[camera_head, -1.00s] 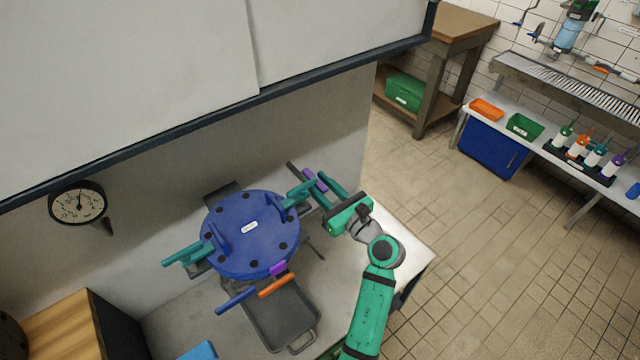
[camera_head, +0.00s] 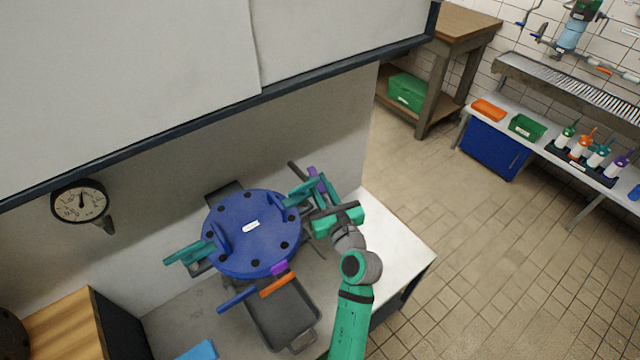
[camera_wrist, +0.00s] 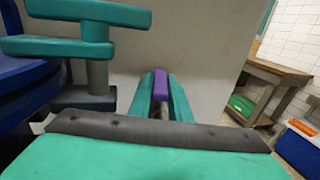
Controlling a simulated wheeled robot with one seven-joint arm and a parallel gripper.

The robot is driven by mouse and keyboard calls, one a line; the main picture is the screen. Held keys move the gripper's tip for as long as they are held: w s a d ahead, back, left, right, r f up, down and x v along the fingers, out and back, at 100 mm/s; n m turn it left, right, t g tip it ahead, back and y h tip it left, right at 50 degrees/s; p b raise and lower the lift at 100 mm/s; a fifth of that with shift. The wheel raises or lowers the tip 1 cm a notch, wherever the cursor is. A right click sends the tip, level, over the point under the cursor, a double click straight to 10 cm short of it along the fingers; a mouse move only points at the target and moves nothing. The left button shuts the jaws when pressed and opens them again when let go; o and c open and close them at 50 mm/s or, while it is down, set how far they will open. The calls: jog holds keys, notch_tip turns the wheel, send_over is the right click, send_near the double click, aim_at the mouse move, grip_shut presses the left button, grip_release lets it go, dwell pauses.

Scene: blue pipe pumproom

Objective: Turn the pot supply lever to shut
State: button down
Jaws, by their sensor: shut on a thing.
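A purple lever (camera_head: 315,178) sits at the end of a dark pipe, just right of the blue round pot lid (camera_head: 252,232). My gripper (camera_head: 322,188) is shut on the purple lever, coming from the front right. In the wrist view the purple lever (camera_wrist: 160,85) stands between my two teal fingers (camera_wrist: 161,98), its grip end showing. The lower part of the lever and its pivot are hidden behind the fingers and the dark gripper edge. I cannot read any label on the lever.
Teal clamp handles stand at the lid's left (camera_head: 188,252) and right (camera_head: 298,192), the right one close to my gripper. A grey tray (camera_head: 285,318) lies in front with blue, orange and purple handles above it. A gauge (camera_head: 79,201) hangs on the wall.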

jog(key=shift+f, duration=0.1)
jog(key=c, duration=1.6)
grip_release()
jog(key=shift+c, duration=0.2)
